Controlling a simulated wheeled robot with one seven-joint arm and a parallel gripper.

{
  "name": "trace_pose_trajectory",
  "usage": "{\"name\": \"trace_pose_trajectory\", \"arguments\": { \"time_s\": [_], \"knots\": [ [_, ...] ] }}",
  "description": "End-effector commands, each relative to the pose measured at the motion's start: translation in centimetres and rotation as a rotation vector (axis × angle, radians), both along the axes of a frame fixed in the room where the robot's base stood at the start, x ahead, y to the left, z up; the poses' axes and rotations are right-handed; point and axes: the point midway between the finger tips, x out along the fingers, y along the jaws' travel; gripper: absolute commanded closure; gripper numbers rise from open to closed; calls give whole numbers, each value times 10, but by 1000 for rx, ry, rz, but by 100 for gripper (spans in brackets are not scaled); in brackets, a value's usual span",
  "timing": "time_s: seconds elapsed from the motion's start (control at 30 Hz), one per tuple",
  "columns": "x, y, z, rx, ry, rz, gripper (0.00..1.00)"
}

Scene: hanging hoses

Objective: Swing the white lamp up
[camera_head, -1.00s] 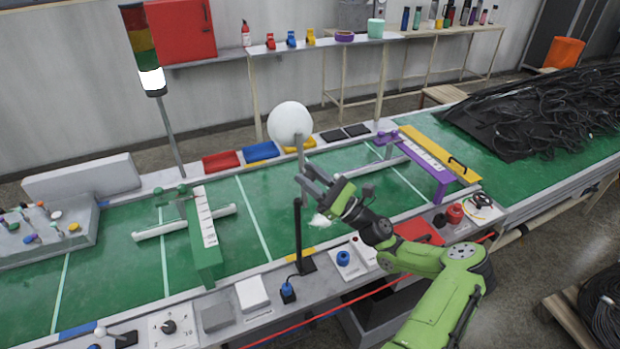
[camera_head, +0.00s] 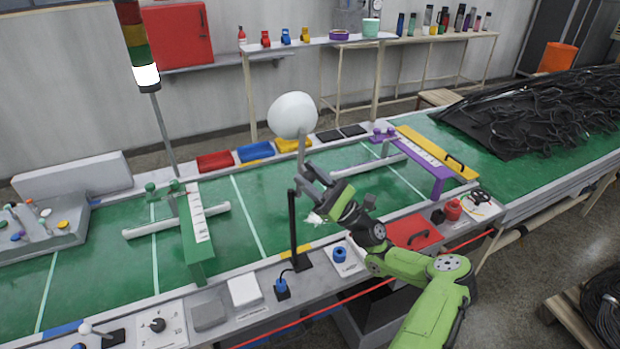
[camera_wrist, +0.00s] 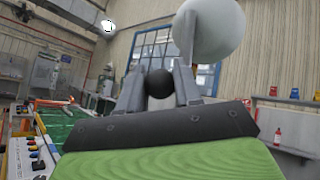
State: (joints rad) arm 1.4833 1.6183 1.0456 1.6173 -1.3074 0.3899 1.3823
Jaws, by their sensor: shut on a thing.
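The white lamp (camera_head: 293,116) is a round white globe on a grey arm, held in the air over the green conveyor near the black post (camera_head: 293,225). My gripper (camera_head: 310,178) is at the lower end of the lamp's arm, near the top of the post. In the wrist view my gripper's two fingers (camera_wrist: 159,88) are on either side of a round black knob (camera_wrist: 159,83), shut on it. The white globe (camera_wrist: 215,28) shows there above and to the right of the fingers. The exact joint between arm and post is hidden.
A green gate (camera_head: 197,235) stands to the left and a purple gate (camera_head: 440,182) to the right on the conveyor. A signal tower (camera_head: 146,76) rises at the back left. Small controls, such as a blue button (camera_head: 340,254), line the front edge.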

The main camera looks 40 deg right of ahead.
Motion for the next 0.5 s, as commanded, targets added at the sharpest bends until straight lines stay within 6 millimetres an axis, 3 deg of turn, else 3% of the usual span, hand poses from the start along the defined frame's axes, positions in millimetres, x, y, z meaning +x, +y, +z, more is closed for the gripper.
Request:
{"name": "trace_pose_trajectory", "arguments": {
  "time_s": [0.1, 0.13, 0.23, 0.5],
  "knots": [
    [1, 3, -7, -1, 17, 11, 100],
    [1, 3, -7, -1, 17, 11, 62],
    [1, 2, -6, 0, 17, 9, 46],
    [1, 1, -4, -1, 9, 4, 44]
  ]
}}
